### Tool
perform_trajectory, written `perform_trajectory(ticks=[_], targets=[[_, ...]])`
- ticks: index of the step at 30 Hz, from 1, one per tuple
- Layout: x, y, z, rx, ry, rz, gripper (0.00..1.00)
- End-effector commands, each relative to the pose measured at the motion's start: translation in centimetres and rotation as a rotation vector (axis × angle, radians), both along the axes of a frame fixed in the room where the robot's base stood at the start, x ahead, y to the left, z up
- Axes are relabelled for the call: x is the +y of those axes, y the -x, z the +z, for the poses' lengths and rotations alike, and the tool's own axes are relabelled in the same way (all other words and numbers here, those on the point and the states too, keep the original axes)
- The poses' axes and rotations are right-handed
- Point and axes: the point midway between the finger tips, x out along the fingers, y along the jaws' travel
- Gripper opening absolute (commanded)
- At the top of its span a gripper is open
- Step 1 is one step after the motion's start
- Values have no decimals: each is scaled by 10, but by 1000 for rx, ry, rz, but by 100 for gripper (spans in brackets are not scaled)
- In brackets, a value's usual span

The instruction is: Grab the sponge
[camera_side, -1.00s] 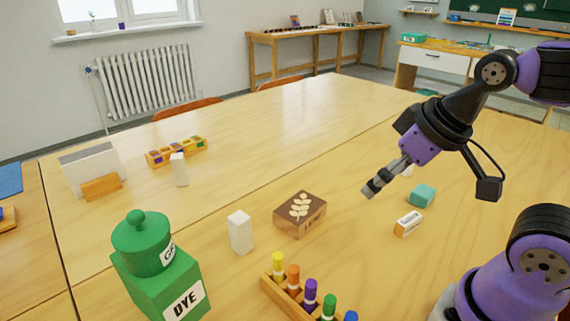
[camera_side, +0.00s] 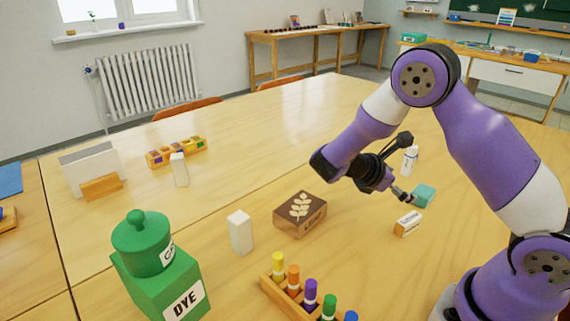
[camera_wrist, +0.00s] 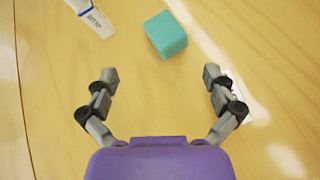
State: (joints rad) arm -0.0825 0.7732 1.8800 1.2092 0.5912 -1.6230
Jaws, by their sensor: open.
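The sponge appears to be the small teal block (camera_side: 425,194) on the table, right of centre in the side view. It also shows near the top middle of the wrist view (camera_wrist: 166,35). My gripper (camera_side: 406,196) is low over the table, just left of the block. In the wrist view, the two fingers of my gripper (camera_wrist: 159,78) are spread wide with only bare table between them. The teal block lies beyond the fingertips, roughly in line with the gap. I cannot tell from the side view whether a finger touches it.
A white glue bottle (camera_side: 410,160) stands behind the block; it also shows in the wrist view (camera_wrist: 92,14). A wooden box (camera_side: 300,215) with a leaf print and a marker rack (camera_side: 272,291) are further left.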

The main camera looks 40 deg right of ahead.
Motion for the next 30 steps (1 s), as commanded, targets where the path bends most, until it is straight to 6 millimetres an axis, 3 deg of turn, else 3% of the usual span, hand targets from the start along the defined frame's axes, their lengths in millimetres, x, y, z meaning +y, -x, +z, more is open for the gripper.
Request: perform_trajectory(ticks=[3, 7, 13, 30], targets=[[-7, 6, -8, 157, 57, 43, 98], [-16, 11, -11, 224, 82, 58, 98], [-44, 22, -24, 230, 81, 58, 98], [-99, 39, -53, 225, 80, 61, 98]])
